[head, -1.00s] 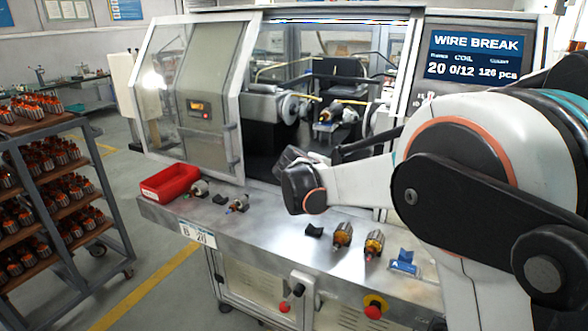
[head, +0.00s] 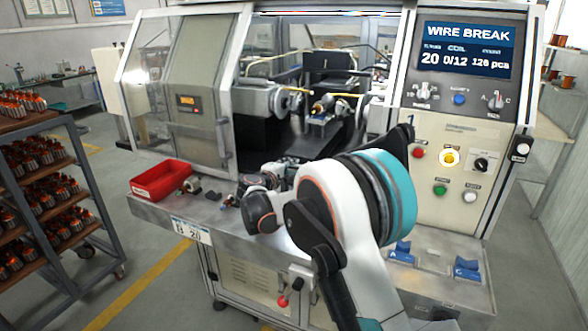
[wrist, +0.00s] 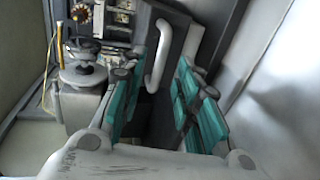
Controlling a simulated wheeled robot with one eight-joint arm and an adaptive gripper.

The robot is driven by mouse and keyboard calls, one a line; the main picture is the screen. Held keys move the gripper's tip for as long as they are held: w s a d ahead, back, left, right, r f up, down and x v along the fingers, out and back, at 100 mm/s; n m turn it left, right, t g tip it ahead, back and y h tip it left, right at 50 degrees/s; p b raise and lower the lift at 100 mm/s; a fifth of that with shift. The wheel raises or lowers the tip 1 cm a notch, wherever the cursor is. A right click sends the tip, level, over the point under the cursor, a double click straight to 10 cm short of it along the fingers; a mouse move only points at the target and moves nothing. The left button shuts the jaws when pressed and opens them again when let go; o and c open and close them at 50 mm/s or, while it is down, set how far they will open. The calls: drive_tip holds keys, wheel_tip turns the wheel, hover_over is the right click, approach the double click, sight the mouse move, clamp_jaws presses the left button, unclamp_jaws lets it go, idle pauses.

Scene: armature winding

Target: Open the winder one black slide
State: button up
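The winder (head: 460,130) stands ahead, with a "WIRE BREAK" screen. Its grey framed door with a window (head: 185,90) is at the left, and the bay beside it is open to view. In the wrist view a pale curved handle (wrist: 158,55) stands on a dark upright panel (wrist: 178,45). I cannot tell for sure which part is the black slide. My gripper (wrist: 155,78) is open, its teal-padded fingers spread on either side below the handle. In the head view my arm hides most of the gripper.
A red bin (head: 160,180) and small parts lie on the steel ledge (head: 165,207). Blue cradles (head: 467,268) sit at the ledge's right. A rack of armatures (head: 45,190) stands at left. Winding spindles (head: 322,103) are inside the bay.

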drive_tip(key=shift+b+x, duration=0.4)
drive_tip(key=shift+x, duration=2)
clamp_jaws()
